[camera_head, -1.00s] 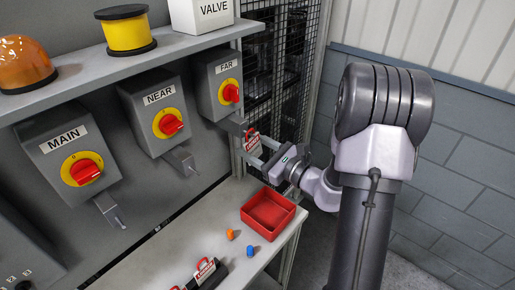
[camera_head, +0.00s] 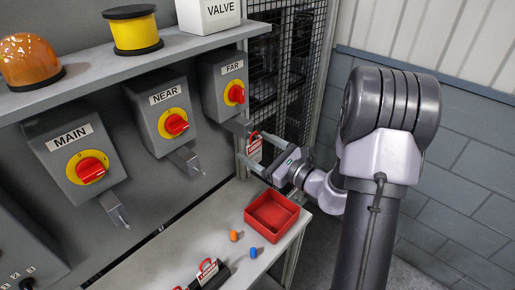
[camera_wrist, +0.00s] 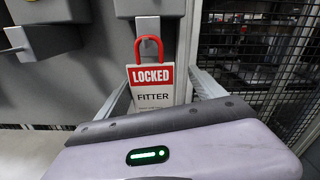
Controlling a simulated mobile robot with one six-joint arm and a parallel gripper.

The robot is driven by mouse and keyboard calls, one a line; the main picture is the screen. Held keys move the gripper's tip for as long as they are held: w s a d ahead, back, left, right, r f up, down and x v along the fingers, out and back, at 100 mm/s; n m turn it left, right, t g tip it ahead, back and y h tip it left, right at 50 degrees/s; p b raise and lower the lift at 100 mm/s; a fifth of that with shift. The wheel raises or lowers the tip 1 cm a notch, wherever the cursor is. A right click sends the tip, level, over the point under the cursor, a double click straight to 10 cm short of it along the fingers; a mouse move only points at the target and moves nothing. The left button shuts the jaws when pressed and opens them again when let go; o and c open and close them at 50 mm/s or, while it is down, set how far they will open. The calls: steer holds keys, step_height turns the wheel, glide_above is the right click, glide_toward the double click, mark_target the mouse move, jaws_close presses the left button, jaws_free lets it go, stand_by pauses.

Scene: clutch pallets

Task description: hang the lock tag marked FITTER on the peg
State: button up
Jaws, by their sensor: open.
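The lock tag marked FITTER (camera_wrist: 153,88) is a white card with a red LOCKED band and a red loop. In the wrist view it hangs upright, its loop up against a grey block (camera_wrist: 150,28). In the head view the tag (camera_head: 254,149) is just below the peg (camera_head: 238,127) under the FAR switch box. Whether the loop is around the peg cannot be told. My gripper (camera_head: 255,150) is open, with one finger on each side of the tag; the fingers also show apart in the wrist view (camera_wrist: 163,88).
The MAIN peg (camera_head: 114,210) and NEAR peg (camera_head: 186,161) look bare. A red tray (camera_head: 272,230), orange and blue plugs (camera_head: 235,236) and another red-and-white tag (camera_head: 207,271) are on the bench. A wire mesh panel (camera_head: 292,60) stands close behind my gripper.

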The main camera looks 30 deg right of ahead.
steer(key=v, duration=1.8)
steer(key=a+n+g+y+b, duration=0.1)
steer(key=a+n+g+y, duration=0.55)
steer(key=a, duration=0.75)
steer(key=s+a+n+g+h+b, duration=0.4)
steer(key=s+a+n+h, duration=0.5)
steer(key=n, duration=0.9)
steer(key=shift+a+r+n+g+h+b, duration=0.4)
steer(key=shift+a+h+b, duration=0.1)
steer(key=shift+a+h, duration=0.35)
